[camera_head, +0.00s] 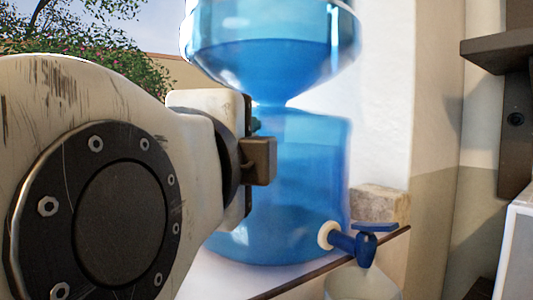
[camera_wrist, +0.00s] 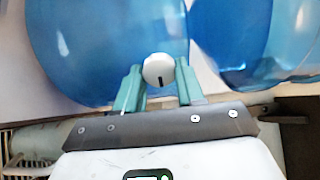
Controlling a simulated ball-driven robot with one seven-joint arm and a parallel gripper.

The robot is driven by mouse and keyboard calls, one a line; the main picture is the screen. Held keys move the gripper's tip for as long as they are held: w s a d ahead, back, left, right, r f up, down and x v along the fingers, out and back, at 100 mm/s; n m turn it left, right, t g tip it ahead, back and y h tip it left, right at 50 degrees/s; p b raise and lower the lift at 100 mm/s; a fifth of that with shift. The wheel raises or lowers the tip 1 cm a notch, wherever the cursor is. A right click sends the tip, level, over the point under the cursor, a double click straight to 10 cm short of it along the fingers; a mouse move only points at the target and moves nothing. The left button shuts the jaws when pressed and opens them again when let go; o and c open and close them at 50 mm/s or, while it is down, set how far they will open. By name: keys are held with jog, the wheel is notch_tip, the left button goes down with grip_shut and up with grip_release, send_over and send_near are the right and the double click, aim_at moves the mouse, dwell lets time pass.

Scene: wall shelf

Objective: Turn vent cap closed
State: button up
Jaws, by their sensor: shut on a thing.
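The vent cap (camera_wrist: 158,71) is a small white round knob with a short dark mark, seen in the wrist view against the blue water container (camera_wrist: 100,45). My gripper (camera_wrist: 159,76) has its two green fingers on either side of the cap and is shut on it. In the head view, my gripper (camera_head: 256,148) is at the left side of the lower blue tank (camera_head: 310,160), just below the neck of the upper bottle (camera_head: 275,60). The cap is hidden there behind my gripper and arm. Which way the cap is turned relative to closed, I cannot tell.
A blue tap (camera_head: 356,244) sticks out low on the tank, above a clear vessel (camera_head: 362,284). A stone block (camera_head: 380,204) stands right of the tank. A dark wall shelf (camera_head: 497,48) is at the far right. A flowering bush (camera_head: 95,55) shows outside.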

jog(key=shift+f, duration=0.1)
dwell(0.3)
jog(key=o, duration=1)
